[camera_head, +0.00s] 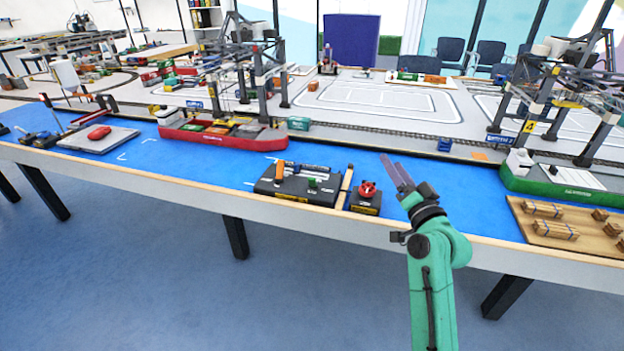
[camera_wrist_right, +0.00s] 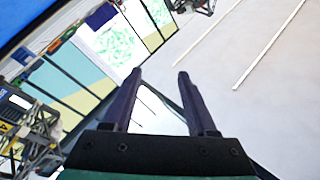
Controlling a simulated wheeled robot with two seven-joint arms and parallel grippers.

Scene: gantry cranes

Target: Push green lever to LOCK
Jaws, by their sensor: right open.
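A black control box (camera_head: 262,187) sits near the front edge of the blue table. On it stand an orange lever (camera_head: 279,171) at the left and a small green part (camera_head: 314,184) at the right, which looks like the green lever. Its markings are too small to read, so I cannot tell its setting. My right gripper (camera_head: 393,164) is raised to the right of the box, apart from it. It also shows in the right wrist view (camera_wrist_right: 158,76), with two dark fingers apart and nothing between them. My left gripper is not in view.
A black box with a red knob (camera_head: 368,189) stands between the control box and my right arm. A red ship (camera_head: 225,136) and a green ship (camera_head: 560,185) lie behind. A wooden board (camera_head: 532,228) with crates is at right. Bare blue surface lies left of the control box.

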